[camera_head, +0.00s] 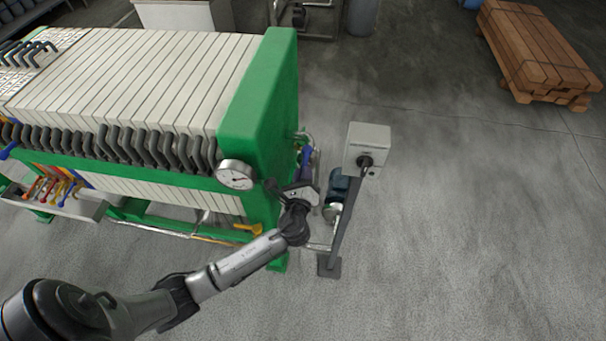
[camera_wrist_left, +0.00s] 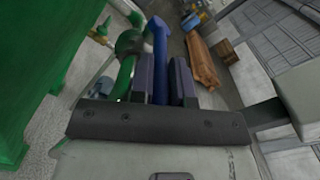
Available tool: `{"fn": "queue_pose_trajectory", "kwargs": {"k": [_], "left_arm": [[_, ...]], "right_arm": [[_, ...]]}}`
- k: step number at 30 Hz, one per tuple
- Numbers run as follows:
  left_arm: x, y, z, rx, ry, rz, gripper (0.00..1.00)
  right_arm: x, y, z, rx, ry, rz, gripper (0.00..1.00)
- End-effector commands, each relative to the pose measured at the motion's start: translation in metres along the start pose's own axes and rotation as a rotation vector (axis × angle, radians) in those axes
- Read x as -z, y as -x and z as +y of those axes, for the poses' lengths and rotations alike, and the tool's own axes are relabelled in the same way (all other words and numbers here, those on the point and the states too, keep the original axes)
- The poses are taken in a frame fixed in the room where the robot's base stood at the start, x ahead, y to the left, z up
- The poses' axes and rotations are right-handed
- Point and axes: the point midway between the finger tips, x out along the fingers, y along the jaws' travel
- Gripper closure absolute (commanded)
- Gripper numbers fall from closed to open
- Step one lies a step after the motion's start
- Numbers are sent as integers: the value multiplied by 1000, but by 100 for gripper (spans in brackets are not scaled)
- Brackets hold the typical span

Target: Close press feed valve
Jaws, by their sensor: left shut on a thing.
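The press feed valve shows a blue lever handle (camera_wrist_left: 158,48) on green pipework (camera_wrist_left: 127,72) in the left wrist view. In the head view the blue handle (camera_head: 307,154) stands just right of the press's green end plate (camera_head: 262,105). My left gripper (camera_head: 304,174) is at the handle, and its two dark fingers also show in the left wrist view (camera_wrist_left: 163,78), one on each side of the lever. It is shut on the lever. The valve body is mostly hidden behind my gripper in the head view. My right gripper is not in view.
A grey control box (camera_head: 368,142) on a post stands close to the right of my left gripper. A pressure gauge (camera_head: 235,175) sits on the press's near side. A timber stack (camera_head: 535,50) lies at the back right. The floor (camera_head: 480,220) at right is clear.

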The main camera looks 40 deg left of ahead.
Motion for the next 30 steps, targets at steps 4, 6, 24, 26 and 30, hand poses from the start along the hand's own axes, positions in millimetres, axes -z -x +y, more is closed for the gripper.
{"fn": "queue_pose_trajectory", "kwargs": {"k": [4,6,24,26,30], "left_arm": [[3,-1,-4,-39,3,-24,100],[7,-1,-9,-87,5,-54,100],[20,-7,-30,-325,0,-216,100],[20,-7,-30,-324,0,-215,100],[20,-7,-29,-324,0,-215,77]], "right_arm": [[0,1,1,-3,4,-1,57],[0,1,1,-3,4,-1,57],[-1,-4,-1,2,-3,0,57],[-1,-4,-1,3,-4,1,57],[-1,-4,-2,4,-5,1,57]]}}
